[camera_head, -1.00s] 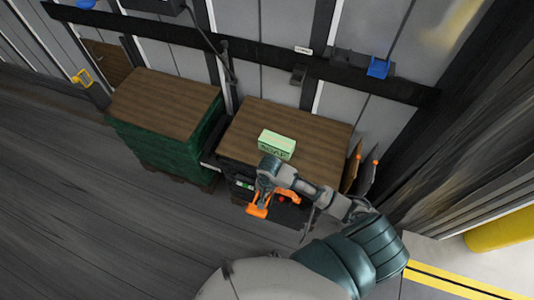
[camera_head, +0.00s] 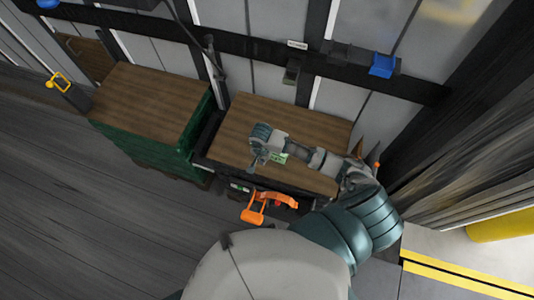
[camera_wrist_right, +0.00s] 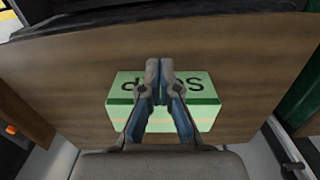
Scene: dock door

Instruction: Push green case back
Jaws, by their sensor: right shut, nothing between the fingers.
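The green case, a pale green box with dark lettering, lies on the brown wooden top (camera_head: 315,130) of the right-hand stand. In the head view my right arm covers most of it, and only a small green part of the case (camera_head: 280,157) shows. In the right wrist view the case (camera_wrist_right: 206,88) sits behind my fingers, its lettering upside down. My right gripper (camera_head: 256,160) is over the wooden top beside the case. Its fingers (camera_wrist_right: 160,68) are shut together and empty, in front of the case's middle; I cannot tell whether they touch it. My left gripper is out of view.
An orange handle (camera_head: 254,212) is in front of the stand. A green-sided stack (camera_head: 150,150) with a wooden top stands to the left. A dark rail (camera_head: 250,48) with a blue item (camera_head: 383,65) runs along the wall behind. The top behind the case is clear.

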